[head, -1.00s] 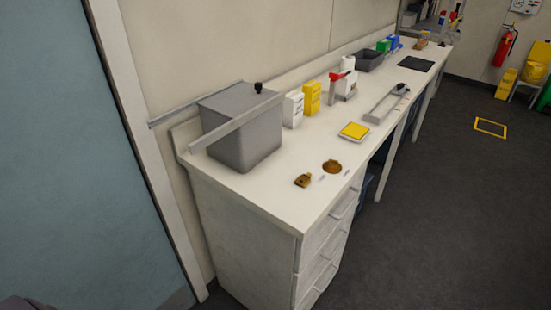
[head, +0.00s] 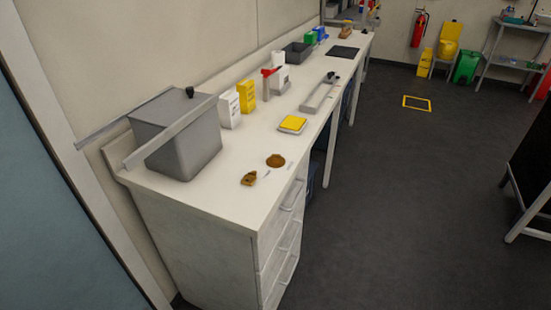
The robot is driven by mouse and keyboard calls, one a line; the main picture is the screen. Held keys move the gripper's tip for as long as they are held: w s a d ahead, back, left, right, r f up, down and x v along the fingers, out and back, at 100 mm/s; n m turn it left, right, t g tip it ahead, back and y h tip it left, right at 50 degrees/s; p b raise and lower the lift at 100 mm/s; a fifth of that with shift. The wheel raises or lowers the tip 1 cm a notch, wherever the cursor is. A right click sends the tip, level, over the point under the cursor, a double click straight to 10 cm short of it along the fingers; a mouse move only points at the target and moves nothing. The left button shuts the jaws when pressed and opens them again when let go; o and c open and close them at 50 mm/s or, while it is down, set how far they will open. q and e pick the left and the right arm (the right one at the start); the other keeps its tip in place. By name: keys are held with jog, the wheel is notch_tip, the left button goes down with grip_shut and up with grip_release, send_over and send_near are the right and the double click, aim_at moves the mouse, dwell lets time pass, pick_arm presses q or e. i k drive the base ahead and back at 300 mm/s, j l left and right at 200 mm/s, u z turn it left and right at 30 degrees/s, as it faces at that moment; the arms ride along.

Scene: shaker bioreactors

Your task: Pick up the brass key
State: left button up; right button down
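A small brown-gold item (head: 249,179) lies flat near the front end of the white bench. It may be the brass key, but it is too small to tell its shape. A round brown disc (head: 276,160) lies just behind it to the right. Tiny pale slivers lie beside these two, too small to make out. Neither of my grippers shows in the head view.
A grey lidded bin (head: 178,135) stands at the left of the white bench (head: 205,191). White (head: 229,109) and yellow (head: 246,96) boxes, a yellow-topped pad (head: 293,123) and a metal frame (head: 320,93) stand farther back.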

aim_at(249, 179)
jog(key=u, duration=0.8)
jog(key=i+l+u, duration=0.1)
jog(key=l+u, duration=1.1)
jog(key=l, duration=0.15)
jog(key=i, duration=0.05)
